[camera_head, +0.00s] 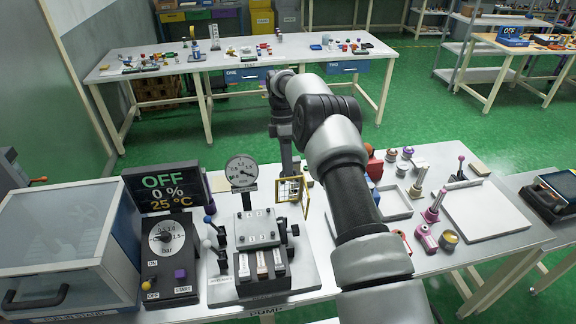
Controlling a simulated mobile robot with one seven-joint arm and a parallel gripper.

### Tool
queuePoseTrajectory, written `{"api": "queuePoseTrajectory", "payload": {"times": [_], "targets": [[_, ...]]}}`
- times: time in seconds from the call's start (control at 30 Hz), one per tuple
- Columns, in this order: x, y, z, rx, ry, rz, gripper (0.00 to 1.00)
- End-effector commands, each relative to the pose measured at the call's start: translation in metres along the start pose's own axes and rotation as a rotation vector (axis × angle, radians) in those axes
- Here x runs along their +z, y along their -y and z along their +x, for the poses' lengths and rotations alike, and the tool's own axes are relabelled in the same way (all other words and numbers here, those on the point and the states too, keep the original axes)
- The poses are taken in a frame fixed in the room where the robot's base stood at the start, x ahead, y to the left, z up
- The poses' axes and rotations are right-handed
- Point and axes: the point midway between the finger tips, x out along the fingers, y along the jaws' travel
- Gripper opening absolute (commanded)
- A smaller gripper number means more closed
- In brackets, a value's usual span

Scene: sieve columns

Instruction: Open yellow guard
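The yellow guard (278,191) is a thin yellow frame with see-through panes. It stands upright at the back right of the sieve column unit (262,262), to the right of the round pressure gauge. I cannot tell whether it is open or closed. My gripper (291,178) points down at the guard's top edge, at the end of my dark wrist. Its fingers are too small and dark to make out, and I cannot tell whether it touches the guard. My arm hides part of the table to the right.
A control box (168,252) with a display reading OFF, 0 % and 25 °C stands left of the unit. A blue-and-white cabinet (65,240) is at far left. Knobs, small parts and a white tray (486,212) lie right of my arm. Other tables stand behind.

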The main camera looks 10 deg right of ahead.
Motion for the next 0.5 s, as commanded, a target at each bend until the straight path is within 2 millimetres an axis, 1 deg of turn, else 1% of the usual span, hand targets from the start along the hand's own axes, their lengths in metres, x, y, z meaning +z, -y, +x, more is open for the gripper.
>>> {"api": "queuePoseTrajectory", "payload": {"times": [0.03,0.33,0.43,0.5], "targets": [[-0.011,0.001,0.002,-0.005,-0.015,-0.010,0.31],[-0.010,0.001,-0.003,0.002,-0.015,-0.009,0.31],[-0.010,0.002,-0.011,0.006,-0.015,-0.008,0.31],[-0.009,0.006,-0.022,0.008,-0.014,-0.008,0.31]]}}
